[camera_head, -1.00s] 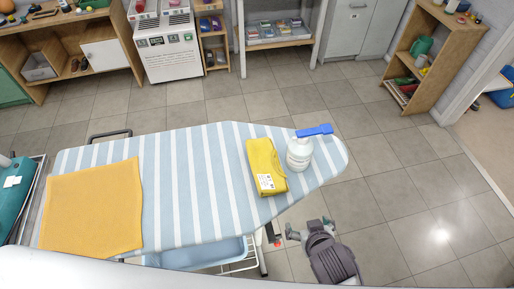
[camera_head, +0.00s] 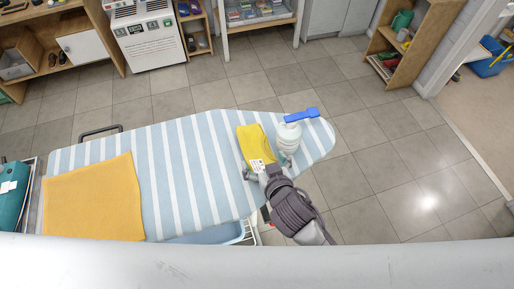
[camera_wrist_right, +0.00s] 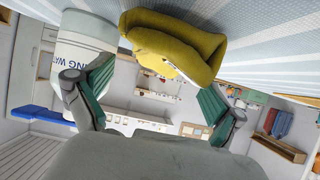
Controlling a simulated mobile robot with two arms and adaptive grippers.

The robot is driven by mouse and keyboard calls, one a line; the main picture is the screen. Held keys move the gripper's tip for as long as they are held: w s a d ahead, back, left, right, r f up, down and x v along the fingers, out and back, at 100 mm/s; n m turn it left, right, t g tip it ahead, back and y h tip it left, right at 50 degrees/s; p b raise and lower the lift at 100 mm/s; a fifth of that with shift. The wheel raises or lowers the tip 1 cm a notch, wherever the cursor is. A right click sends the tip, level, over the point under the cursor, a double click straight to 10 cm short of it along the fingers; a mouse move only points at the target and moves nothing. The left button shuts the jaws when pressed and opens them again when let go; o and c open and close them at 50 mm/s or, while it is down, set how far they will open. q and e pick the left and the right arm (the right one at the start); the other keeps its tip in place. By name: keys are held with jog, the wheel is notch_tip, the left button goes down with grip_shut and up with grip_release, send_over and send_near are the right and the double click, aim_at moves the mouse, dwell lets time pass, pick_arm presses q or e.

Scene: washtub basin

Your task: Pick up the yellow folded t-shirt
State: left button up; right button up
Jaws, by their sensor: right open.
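The yellow folded t-shirt (camera_head: 250,143) lies on the striped ironing board (camera_head: 185,150), towards its narrow right end. A white label shows at its near end. My right gripper (camera_head: 267,169) is open at that near end, its fingers spread to either side. In the right wrist view the t-shirt (camera_wrist_right: 176,42) is ahead of and between the open fingers (camera_wrist_right: 155,95), with nothing gripped. The near end of the t-shirt is partly hidden by the gripper in the head view. My left gripper is not in view.
A flat orange-yellow cloth (camera_head: 95,197) covers the board's left end. A blue basket (camera_head: 210,235) is below the board.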

aim_at(260, 156)
jog(key=shift+w+a, duration=0.1)
jog(key=shift+w, duration=0.3)
jog(key=p+x, duration=0.1)
jog(key=x, duration=0.2)
jog(key=shift+w+a+f, duration=0.1)
jog(key=shift+w+a, duration=0.05)
jog(key=shift+w, duration=0.15)
jog(key=shift+w+a+f, duration=0.1)
jog(key=shift+w+f, duration=0.15)
jog(key=shift+s, duration=0.1)
jog(key=shift+c, duration=0.3)
jog(key=shift+r, duration=0.1)
jog(key=c, duration=0.9)
jog(key=shift+o, duration=0.2)
